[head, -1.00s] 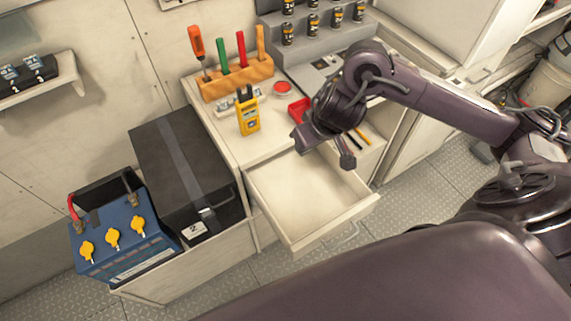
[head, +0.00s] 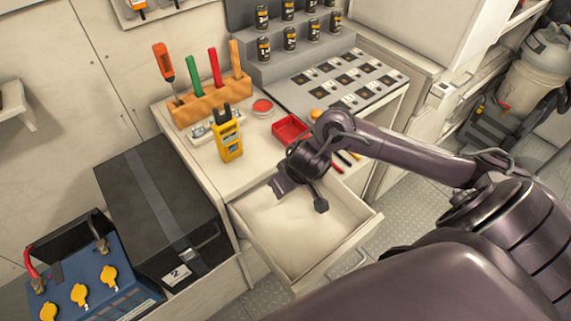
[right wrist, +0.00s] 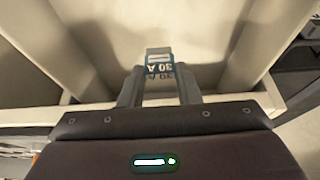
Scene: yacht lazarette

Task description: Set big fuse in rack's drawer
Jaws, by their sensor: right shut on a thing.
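The big fuse (right wrist: 160,62), a small block with a blue and white label reading 30 A, is between the fingers of my right gripper (right wrist: 160,88) in the right wrist view. The gripper is shut on it, over the inside of the drawer; I cannot tell whether the fuse touches the drawer floor. The rack's drawer (head: 345,240) is pulled out and looks empty in the head view; its front wall also shows in the right wrist view (right wrist: 30,116). My left gripper is not in view.
On the rack top stand a yellow meter (head: 229,140), a wooden tool holder (head: 211,103) and a red tray (head: 291,129). Stepped shelves (head: 300,66) with several dark cylinders stand behind. A black box (head: 160,215) and a blue battery (head: 85,290) are at left.

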